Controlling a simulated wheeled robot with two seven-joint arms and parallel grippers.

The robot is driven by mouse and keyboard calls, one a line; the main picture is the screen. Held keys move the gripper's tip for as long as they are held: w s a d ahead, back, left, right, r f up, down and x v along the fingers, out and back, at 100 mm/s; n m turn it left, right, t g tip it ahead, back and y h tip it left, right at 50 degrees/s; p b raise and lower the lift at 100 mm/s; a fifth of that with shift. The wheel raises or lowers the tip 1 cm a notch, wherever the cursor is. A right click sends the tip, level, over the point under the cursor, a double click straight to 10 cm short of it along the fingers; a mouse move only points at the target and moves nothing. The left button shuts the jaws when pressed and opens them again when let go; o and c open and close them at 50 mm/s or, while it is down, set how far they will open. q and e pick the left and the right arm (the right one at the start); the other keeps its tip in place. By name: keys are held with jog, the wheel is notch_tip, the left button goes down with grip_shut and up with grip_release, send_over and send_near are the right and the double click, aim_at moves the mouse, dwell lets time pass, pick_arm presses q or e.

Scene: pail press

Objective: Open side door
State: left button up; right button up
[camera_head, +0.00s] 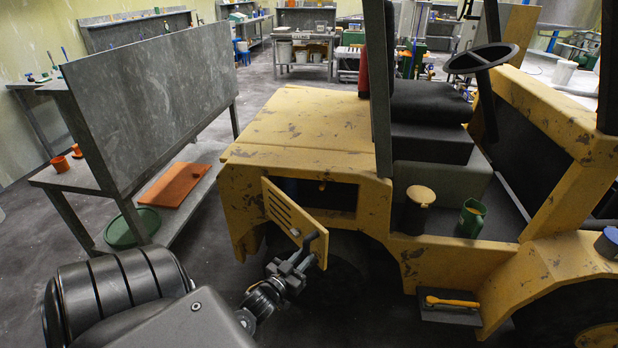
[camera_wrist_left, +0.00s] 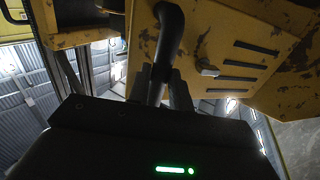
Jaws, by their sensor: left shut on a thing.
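The side door (camera_head: 290,218) is a small yellow panel with dark slots on the flank of a worn yellow vehicle (camera_head: 300,127). It stands swung out, and a dark opening (camera_head: 315,195) shows behind it. A black curved handle (camera_head: 309,240) is on the door's free side. My left gripper (camera_head: 297,262) is shut on this handle. In the left wrist view the handle (camera_wrist_left: 165,50) passes between the two dark fingers (camera_wrist_left: 168,88), and the slotted door (camera_wrist_left: 245,62) is to its right. My right gripper is not in view.
A grey bench (camera_head: 150,110) with a tall back panel stands left of the vehicle, holding an orange board (camera_head: 173,186) and a green round lid (camera_head: 132,228) low down. A step (camera_head: 450,308) with a yellow tool is at the right. Dark floor lies between bench and vehicle.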

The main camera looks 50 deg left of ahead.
pick_arm(q)
jog(key=shift+a+r, duration=0.2)
jog(key=shift+a, duration=0.05)
jog(key=s+a+p, duration=0.1)
jog(key=s+a, duration=0.2)
jog(key=s, duration=0.4)
jog(key=shift+s+p, duration=0.35)
jog(key=shift+p, duration=0.05)
jog(key=s+a, duration=0.4)
jog(key=s, duration=0.2)
jog(key=shift+s+a+p, duration=0.3)
dwell(0.3)
jog(key=shift+f, duration=0.1)
jog(key=o, duration=1)
jog(key=shift+d+f, duration=0.1)
jog(key=shift+d, duration=0.05)
